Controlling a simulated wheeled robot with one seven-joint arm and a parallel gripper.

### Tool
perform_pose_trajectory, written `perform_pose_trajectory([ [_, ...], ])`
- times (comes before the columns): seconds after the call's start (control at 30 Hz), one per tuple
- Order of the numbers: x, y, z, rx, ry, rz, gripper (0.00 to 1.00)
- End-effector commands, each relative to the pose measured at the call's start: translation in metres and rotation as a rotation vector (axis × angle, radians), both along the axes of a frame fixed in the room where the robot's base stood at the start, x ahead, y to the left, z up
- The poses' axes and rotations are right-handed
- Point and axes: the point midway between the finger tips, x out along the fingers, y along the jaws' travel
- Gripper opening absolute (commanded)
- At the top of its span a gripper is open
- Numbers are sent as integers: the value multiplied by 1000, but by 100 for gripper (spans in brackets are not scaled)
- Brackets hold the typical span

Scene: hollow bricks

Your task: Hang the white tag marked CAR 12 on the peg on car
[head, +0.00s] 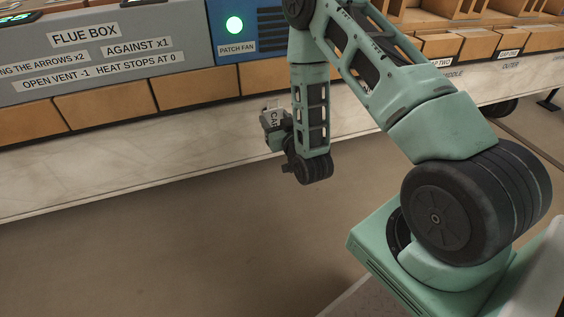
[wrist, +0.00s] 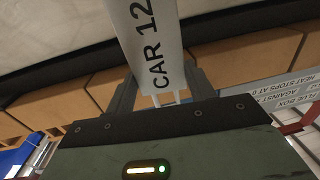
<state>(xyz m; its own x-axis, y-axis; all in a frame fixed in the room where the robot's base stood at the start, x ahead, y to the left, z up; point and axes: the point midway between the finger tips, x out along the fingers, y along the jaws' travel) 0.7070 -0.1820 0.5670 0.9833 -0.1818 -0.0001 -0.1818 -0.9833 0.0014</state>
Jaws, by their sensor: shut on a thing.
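The white tag (wrist: 148,45) marked CAR 12 fills the upper middle of the wrist view, its black lettering running up its length. My gripper (wrist: 162,92) is shut on the tag's lower end, with a dark finger on each side. In the head view my gripper (head: 268,123) hangs in front of the long pale ledge, left of my forearm. A small part of the tag (head: 275,117) with the letters CA shows there; the rest is hidden. I cannot make out a peg or any marked car in either view.
A grey FLUE BOX panel (head: 100,65) and a blue PATCH FAN panel (head: 236,49) with a lit green button stand behind the ledge (head: 130,152). Orange-brown bricks (head: 200,88) line it. Labelled bays (head: 440,46) stand at upper right. The floor (head: 180,250) in front is clear.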

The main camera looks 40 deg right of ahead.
Motion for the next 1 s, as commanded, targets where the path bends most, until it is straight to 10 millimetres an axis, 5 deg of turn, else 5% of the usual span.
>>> perform_pose_trajectory([
  [0.03, 1, -1, -26, -2, -3, -8, 31],
  [0.4, 1, -16, -87, -1, -2, -76, 31],
  [1.0, 14, -25, -95, 1, -1, -98, 31],
])
